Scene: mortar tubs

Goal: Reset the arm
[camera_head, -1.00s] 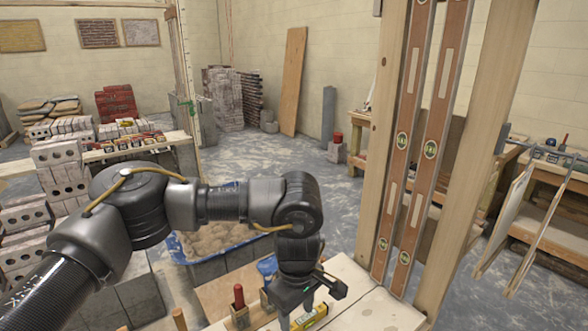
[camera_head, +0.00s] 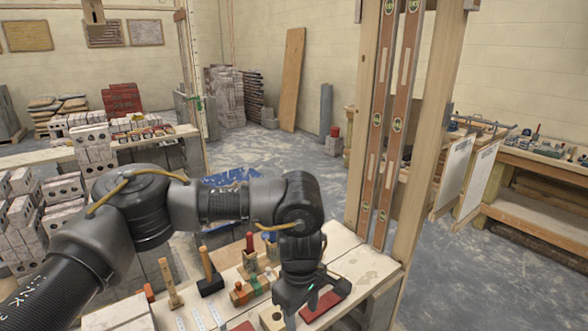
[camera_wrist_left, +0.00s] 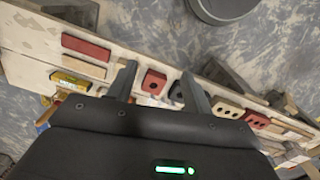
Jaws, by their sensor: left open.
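My left arm comes in from the left of the head view, bent at the elbow, with its wrist pointing down. My left gripper (camera_head: 298,306) hangs over the near part of a pale wooden bench (camera_head: 358,265). In the wrist view its two fingers (camera_wrist_left: 160,76) are spread apart with nothing held between them. A red block with a hole (camera_wrist_left: 153,82) shows on the bench beyond the gap between the fingers. My right gripper is not in view.
A flat red block (camera_head: 322,306), a black-headed mallet (camera_head: 210,277) and other small tools and blocks lie around the gripper. A wooden frame with two long levels (camera_head: 376,120) stands just right. Grey floor is open further right.

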